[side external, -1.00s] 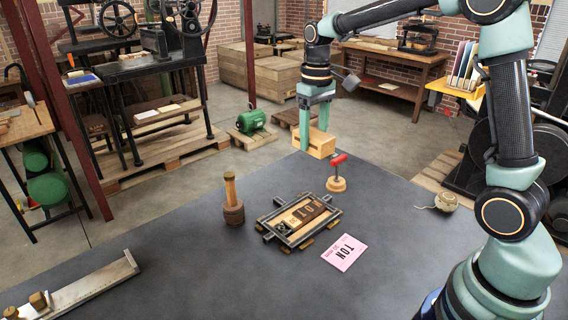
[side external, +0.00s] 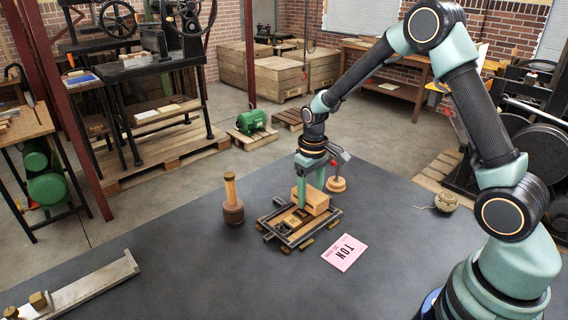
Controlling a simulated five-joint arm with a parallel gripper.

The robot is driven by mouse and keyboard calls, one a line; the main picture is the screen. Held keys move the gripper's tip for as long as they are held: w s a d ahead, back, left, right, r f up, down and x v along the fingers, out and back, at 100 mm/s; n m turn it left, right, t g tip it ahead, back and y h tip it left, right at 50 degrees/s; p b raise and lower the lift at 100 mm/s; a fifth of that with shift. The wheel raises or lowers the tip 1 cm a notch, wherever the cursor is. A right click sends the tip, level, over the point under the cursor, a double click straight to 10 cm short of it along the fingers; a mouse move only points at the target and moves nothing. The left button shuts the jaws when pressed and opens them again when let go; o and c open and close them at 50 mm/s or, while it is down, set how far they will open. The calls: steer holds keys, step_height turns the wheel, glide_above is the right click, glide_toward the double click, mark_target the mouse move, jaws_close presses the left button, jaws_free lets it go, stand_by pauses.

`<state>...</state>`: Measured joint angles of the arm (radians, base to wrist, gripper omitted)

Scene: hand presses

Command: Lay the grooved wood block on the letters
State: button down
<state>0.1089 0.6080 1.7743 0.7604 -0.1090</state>
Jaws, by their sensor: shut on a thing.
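The grooved wood block (side external: 316,203) is a pale wooden block held in my gripper (side external: 310,196). My gripper's green fingers are shut on it, one on each side. The block is over the right and back part of the metal frame (side external: 283,241) that surrounds the letters (side external: 292,220). The front left letters show, and the others are hidden under or behind the block. I cannot tell whether the block touches the letters.
A wooden mallet (side external: 232,205) stands upright left of the frame. A pink card (side external: 344,252) lies to the right. A ball of string (side external: 446,202) is farther right. A long metal tray (side external: 95,285) lies front left.

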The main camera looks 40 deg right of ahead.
mark_target(310, 192)
steer(key=shift+f, duration=0.3)
steer(key=shift+f, duration=0.2)
steer(key=shift+c, duration=0.6)
jaws_free()
steer(key=shift+r, duration=0.1)
step_height(310, 192, up, 13)
steer(key=s+a+r+t, duration=0.2)
steer(key=s+r, duration=0.2)
steer(key=s, duration=0.3)
steer(key=s+a+r+t, duration=0.2)
steer(key=s+r+t, duration=0.1)
steer(key=s, duration=0.4)
steer(key=shift+s+a+r+t, duration=0.2)
steer(key=shift+a+r+t, duration=0.15)
steer(key=shift+r, duration=0.25)
